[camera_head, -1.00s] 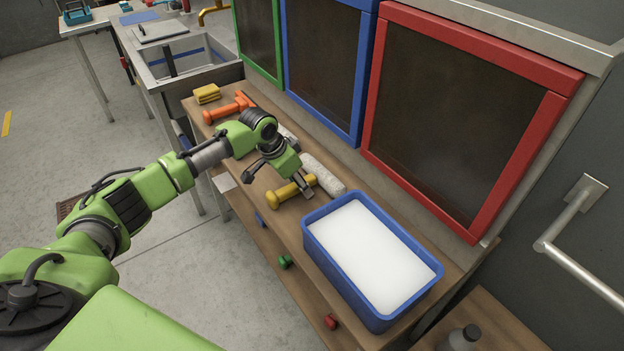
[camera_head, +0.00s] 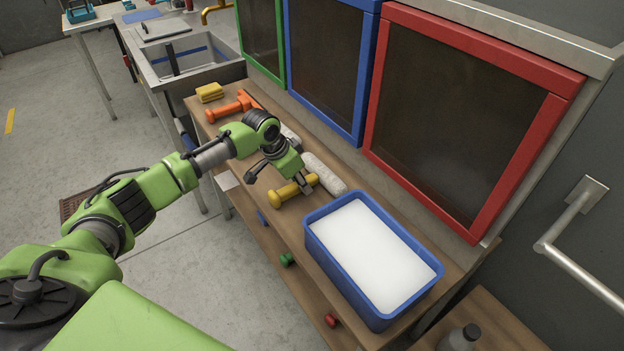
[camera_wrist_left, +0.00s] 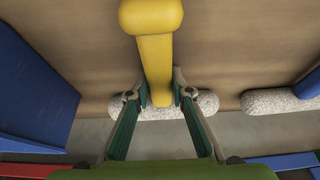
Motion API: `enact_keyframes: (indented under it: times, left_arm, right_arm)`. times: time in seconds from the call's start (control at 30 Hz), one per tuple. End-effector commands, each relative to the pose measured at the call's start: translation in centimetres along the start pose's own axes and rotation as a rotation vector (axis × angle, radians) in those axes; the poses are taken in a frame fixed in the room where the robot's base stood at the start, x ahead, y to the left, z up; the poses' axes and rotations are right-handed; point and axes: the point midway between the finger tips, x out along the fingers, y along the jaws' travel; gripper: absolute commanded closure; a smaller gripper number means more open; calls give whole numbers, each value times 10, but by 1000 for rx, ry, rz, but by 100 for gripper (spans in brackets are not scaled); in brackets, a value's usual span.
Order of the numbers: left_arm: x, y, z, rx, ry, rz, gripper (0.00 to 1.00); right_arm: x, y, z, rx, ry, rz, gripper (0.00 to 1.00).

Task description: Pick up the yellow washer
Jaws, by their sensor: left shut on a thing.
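The yellow washer (camera_head: 290,191) lies on the wooden bench, with a thick round head at its front left end and a narrower bar. My left gripper (camera_head: 284,185) is over it, with its jaws shut on the bar. In the left wrist view the washer (camera_wrist_left: 155,55) runs down between the two fingertips (camera_wrist_left: 158,92), one on each side. My right gripper is not in view.
A blue tub (camera_head: 316,254) of white foam stands close on the right. Framed panels, including a red one (camera_head: 380,80), rise behind. A small green object (camera_head: 287,259) is on the lower shelf.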

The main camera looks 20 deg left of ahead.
Motion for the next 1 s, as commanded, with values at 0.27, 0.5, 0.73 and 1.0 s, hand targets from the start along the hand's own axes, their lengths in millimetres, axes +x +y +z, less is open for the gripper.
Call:
enact_keyframes:
  times: [0.27, 0.5, 0.73, 1.0]
  left_arm:
    - [-1, -1, 0, 0, -2, -2, 100]
    - [-34, -1, -15, 1, 4, -2, 100]
    - [-95, -20, 4, -1, 2, -5, 100]
    - [-142, -42, 42, -1, -3, -4, 100]
  right_arm:
    - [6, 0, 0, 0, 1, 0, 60]
    - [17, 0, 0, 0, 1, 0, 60]
    - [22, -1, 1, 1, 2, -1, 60]
    - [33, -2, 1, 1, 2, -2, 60]
